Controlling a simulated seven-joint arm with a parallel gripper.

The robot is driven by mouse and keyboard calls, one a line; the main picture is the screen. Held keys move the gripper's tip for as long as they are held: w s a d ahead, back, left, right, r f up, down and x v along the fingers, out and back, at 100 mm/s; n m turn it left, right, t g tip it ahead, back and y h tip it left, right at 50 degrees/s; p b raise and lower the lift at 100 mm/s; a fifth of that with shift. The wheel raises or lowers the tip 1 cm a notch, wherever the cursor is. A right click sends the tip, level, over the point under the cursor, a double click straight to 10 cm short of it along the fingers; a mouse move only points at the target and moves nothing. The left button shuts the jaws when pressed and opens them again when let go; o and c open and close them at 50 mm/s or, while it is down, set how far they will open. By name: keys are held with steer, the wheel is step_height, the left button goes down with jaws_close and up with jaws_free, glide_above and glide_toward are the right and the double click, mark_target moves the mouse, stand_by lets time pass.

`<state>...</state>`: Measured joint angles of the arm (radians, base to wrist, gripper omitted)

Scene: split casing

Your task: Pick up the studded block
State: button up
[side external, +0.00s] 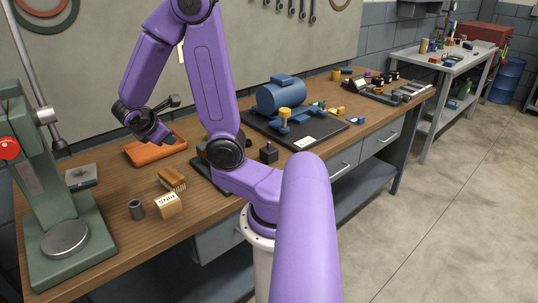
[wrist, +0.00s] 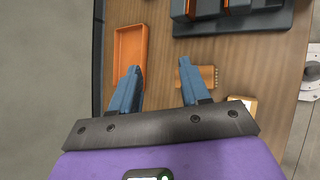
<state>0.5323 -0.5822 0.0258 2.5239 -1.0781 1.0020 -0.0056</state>
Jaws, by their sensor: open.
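A small brown block with rows of studs or teeth (side external: 172,178), which I take for the studded block, lies on the wooden bench beside a labelled tan box. In the wrist view the studded block (wrist: 209,78) shows just right of my right finger, which partly overlaps its left edge. My gripper (wrist: 160,66) is open, with bare bench between its blue fingers. It hangs above the bench and touches nothing that I can see. In the side view my gripper is near the orange tray, its fingertips hard to make out.
The orange tray (side external: 133,154) lies behind the block. The labelled tan box (side external: 168,206) and a grey cup (side external: 136,209) stand in front. A green press (side external: 62,225) stands at the left. A blue motor (side external: 280,95) on a black mat is farther right.

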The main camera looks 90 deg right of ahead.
steer(key=s+d+g+h, duration=0.2)
steer(key=s+d, duration=0.1)
steer(key=d, duration=0.6)
steer(key=n+g, duration=0.3)
steer(key=n, duration=0.1)
glide_above(269, 142)
steer(key=w+a, duration=0.1)
steer(key=a, duration=0.1)
step_height(269, 142, down, 6)
steer(key=shift+h, duration=0.4)
steer(key=shift+a+f, duration=0.1)
steer(key=shift+f, duration=3.3)
steer(key=shift+x, duration=1.05)
steer(key=shift+s+d+f, duration=0.15)
steer(key=shift+d+f, duration=0.05)
steer(key=shift+d, duration=0.2)
jaws_close()
steer(key=shift+r, duration=0.15)
